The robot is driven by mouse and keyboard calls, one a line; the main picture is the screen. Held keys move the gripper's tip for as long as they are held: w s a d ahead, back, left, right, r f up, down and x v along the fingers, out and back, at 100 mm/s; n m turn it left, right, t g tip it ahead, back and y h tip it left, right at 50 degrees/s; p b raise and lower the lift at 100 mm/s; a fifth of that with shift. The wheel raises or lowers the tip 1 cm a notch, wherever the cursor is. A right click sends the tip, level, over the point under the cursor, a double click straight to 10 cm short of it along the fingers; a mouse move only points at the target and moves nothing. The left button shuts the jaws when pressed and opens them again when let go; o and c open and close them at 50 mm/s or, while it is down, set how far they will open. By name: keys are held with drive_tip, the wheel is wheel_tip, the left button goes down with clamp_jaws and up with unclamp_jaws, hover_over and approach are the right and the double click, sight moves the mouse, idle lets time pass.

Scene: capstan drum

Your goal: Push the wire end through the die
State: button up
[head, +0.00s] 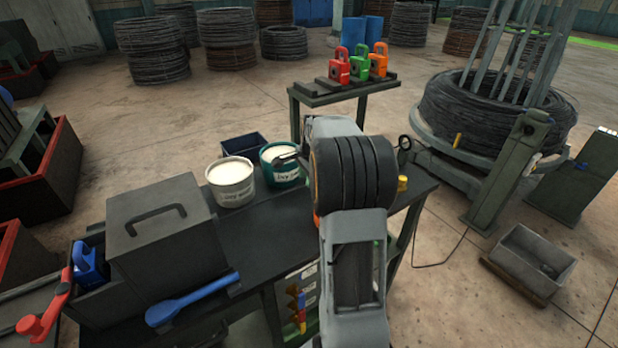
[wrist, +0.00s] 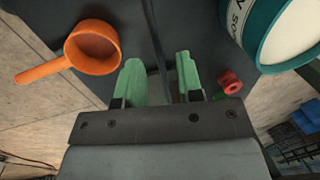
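My gripper (wrist: 158,70) shows in the wrist view with its two green fingers apart over the dark bench top. A thin dark strand (wrist: 155,45), perhaps the wire, runs down the picture between the fingers. The fingers are not closed on it, and I cannot make out its end. In the head view my arm hides the gripper and the bench beneath. No die is clearly recognisable. Red (head: 339,66), green (head: 359,66) and orange (head: 378,60) blocks with holes and handles stand on a side stand. A similar blue block (head: 88,262) sits at the left.
An orange handled cup (wrist: 93,48) and a small red piece (wrist: 230,82) flank the fingers. A teal bucket (head: 282,177) and a white bucket (head: 231,190) stand on the bench (head: 262,238), beside a large dark box (head: 165,240). A wire coil (head: 450,110) stands right.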

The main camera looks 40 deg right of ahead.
drive_tip(key=shift+f, duration=0.45)
drive_tip(key=shift+c, duration=0.4)
clamp_jaws()
